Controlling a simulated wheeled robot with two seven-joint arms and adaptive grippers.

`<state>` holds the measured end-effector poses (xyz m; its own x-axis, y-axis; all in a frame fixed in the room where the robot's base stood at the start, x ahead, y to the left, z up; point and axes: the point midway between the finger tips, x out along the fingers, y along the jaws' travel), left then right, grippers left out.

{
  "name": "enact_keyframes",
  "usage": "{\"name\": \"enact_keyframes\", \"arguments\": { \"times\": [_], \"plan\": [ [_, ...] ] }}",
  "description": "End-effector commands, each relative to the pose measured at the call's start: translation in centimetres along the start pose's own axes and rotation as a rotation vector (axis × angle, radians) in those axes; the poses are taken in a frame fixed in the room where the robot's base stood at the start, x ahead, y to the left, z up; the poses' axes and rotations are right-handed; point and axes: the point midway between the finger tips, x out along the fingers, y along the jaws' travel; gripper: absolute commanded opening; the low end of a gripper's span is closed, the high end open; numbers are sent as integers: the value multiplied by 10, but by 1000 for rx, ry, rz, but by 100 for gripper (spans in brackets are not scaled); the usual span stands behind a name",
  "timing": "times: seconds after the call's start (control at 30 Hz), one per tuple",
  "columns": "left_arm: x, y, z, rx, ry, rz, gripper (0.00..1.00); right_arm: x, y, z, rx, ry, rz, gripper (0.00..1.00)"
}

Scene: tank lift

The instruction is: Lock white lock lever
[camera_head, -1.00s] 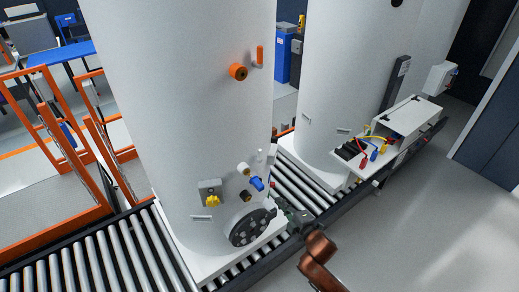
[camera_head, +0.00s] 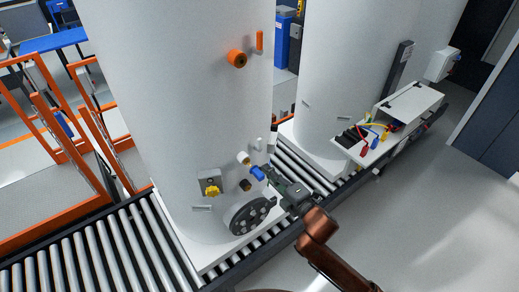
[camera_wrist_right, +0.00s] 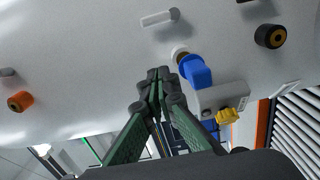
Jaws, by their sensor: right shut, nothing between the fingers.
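A short white lever (camera_head: 259,143) stands out from the side of the large white tank, above a blue handle (camera_head: 257,173) on a white fitting. In the right wrist view the white lever (camera_wrist_right: 159,18) lies at the top, and the blue handle (camera_wrist_right: 194,70) is just right of my fingertips. My right gripper (camera_head: 268,172) is beside the blue handle, below the white lever and apart from it. In the right wrist view its fingers (camera_wrist_right: 160,75) are together with nothing between them. Whether they touch the blue handle is unclear. My left gripper is out of view.
A grey box with a yellow knob (camera_head: 212,190), a brass port (camera_head: 245,185) and a black round flange (camera_head: 250,216) are low on the tank. An orange port (camera_head: 237,59) is higher. The roller conveyor (camera_head: 110,250) runs beneath. Clear floor (camera_head: 430,220) lies at right.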

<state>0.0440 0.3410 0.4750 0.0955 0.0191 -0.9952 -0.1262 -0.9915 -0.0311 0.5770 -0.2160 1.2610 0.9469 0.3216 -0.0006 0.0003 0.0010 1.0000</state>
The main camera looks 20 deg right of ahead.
Motion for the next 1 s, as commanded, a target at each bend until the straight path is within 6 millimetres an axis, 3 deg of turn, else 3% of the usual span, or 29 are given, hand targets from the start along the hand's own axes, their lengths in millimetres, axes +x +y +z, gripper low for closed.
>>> {"name": "enact_keyframes", "arguments": {
  "times": [0.5,0.7,1.0],
  "plan": [
    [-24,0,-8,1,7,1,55,98,3,-2,4,3,1,0],
    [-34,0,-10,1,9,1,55,103,2,26,-1,2,-1,0],
    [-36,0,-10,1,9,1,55,105,1,37,1,3,1,0]
  ]
}}
